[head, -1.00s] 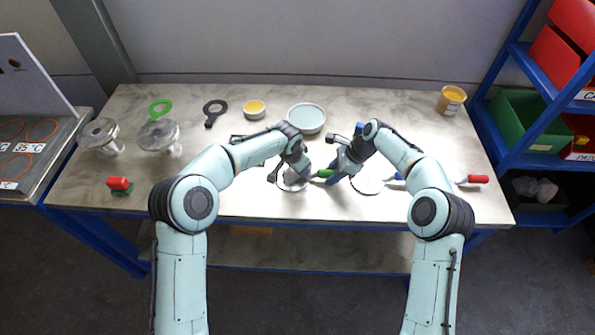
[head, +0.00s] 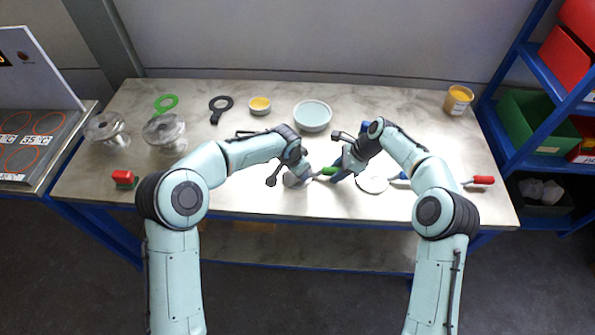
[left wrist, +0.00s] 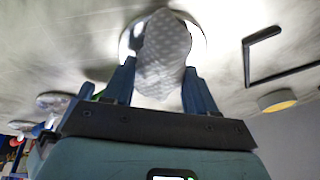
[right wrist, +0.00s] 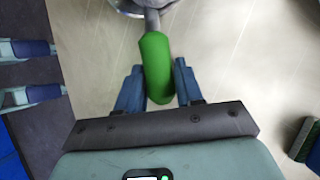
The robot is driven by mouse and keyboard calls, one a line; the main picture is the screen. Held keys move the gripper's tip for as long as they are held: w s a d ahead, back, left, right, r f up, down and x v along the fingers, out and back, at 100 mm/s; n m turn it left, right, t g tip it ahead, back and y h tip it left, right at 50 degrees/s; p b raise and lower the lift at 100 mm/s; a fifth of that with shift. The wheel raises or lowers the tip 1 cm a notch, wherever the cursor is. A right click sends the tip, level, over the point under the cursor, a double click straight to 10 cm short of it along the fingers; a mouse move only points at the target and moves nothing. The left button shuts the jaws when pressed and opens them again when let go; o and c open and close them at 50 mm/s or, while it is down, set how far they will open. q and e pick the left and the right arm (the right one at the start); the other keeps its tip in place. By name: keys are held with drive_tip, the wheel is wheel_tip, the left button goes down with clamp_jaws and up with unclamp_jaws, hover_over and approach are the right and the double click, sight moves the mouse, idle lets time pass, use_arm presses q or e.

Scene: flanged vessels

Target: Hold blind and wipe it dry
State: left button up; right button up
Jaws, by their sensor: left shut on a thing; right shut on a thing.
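My right gripper (right wrist: 158,82) is shut on the green handle (right wrist: 157,60) of the blind. The handle also shows in the head view (head: 328,171). The blind's round metal disc (left wrist: 196,42) lies behind the cloth in the left wrist view, and only its edge shows at the top of the right wrist view. My left gripper (left wrist: 158,88) is shut on a pale dotted cloth (left wrist: 162,50), held against or just in front of the disc. In the head view the cloth (head: 297,178) hides most of the disc. Whether the disc is wet cannot be seen.
A pale round disc (head: 372,185) lies right of my right gripper. A red-handled tool (head: 482,180) lies further right. Flanged vessels (head: 164,130) and a red brush (head: 123,178) are left.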

use_arm(q)
drive_tip(key=w, duration=0.3)
drive_tip(key=shift+w+a, duration=0.1)
drive_tip(key=shift+a, duration=0.1)
drive_tip(key=shift+s+a+f, duration=0.1)
drive_tip(key=shift+s+a, duration=0.15)
drive_tip(key=shift+s, duration=1.15)
drive_tip(key=shift+s+a, duration=0.2)
drive_tip(key=shift+s, duration=1.2)
drive_tip(key=shift+w+a, duration=0.2)
drive_tip(key=shift+w, duration=1.2)
drive_tip(key=shift+w+a, duration=0.15)
drive_tip(key=shift+w, duration=1.2)
drive_tip(key=shift+w+r, duration=0.1)
drive_tip(key=shift+r, duration=0.15)
wheel_tip(320, 180, up, 8)
use_arm(e)
drive_tip(key=o, duration=1)
